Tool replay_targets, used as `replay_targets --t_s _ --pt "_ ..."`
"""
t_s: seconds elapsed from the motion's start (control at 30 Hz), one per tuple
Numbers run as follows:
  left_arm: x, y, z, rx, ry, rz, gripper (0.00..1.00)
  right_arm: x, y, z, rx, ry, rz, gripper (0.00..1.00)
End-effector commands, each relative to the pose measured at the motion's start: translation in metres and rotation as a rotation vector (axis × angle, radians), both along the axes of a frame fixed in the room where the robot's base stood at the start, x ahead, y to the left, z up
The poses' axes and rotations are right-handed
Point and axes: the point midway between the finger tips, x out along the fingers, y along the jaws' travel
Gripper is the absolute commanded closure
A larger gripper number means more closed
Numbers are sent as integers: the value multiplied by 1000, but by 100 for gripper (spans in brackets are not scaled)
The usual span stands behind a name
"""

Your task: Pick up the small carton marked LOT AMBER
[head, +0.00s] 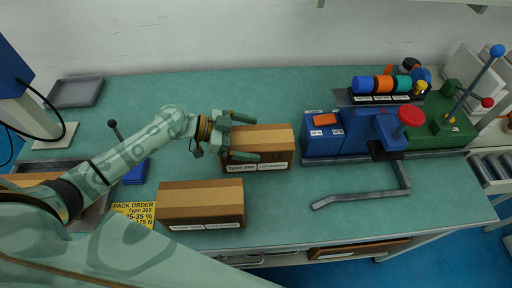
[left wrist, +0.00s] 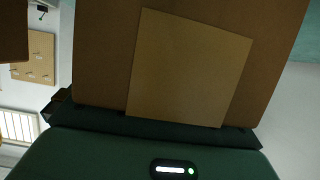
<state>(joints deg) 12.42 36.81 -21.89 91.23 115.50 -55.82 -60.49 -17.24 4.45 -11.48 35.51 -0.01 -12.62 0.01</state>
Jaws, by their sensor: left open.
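Two brown cartons with tan tape lie on the green bench. The back carton (head: 278,143) has a white front label reading Type and LOT; the lot name is too small to read surely. The front carton (head: 200,205) has a similar label, also not surely legible. My left gripper (head: 250,137) is open at the back carton's left end, one finger along its far side and one near its front edge; contact cannot be told. In the left wrist view a carton (left wrist: 96,60) with a tan strip fills the middle, close to the gripper. My right gripper is not in view.
A yellow pack order card (head: 133,214) lies left of the front carton. Blue blocks (head: 322,145) and a fixture with a red knob (head: 411,116) stand to the right, with a grey bent bar (head: 362,196) before them. A grey tray (head: 76,92) is back left.

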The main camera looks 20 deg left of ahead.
Motion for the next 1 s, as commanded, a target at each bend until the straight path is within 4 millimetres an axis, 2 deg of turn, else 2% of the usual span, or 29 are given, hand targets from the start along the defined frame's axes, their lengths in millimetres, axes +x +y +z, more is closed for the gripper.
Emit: replay_targets --t_s 0.1,0.4,0.43,0.63,0.73,1.0 --pt "0 0 0 0 0 0 3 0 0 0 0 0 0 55" --pt "0 1 0 0 1 0 86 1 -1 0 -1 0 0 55" --pt "1 0 2 -3 -2 2 89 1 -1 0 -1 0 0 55" --pt "1 1 3 -3 -3 1 89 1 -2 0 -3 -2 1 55" --pt "1 1 10 -2 -6 0 89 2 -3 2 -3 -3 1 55" --pt "1 1 63 -2 -9 0 89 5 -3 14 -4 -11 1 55"
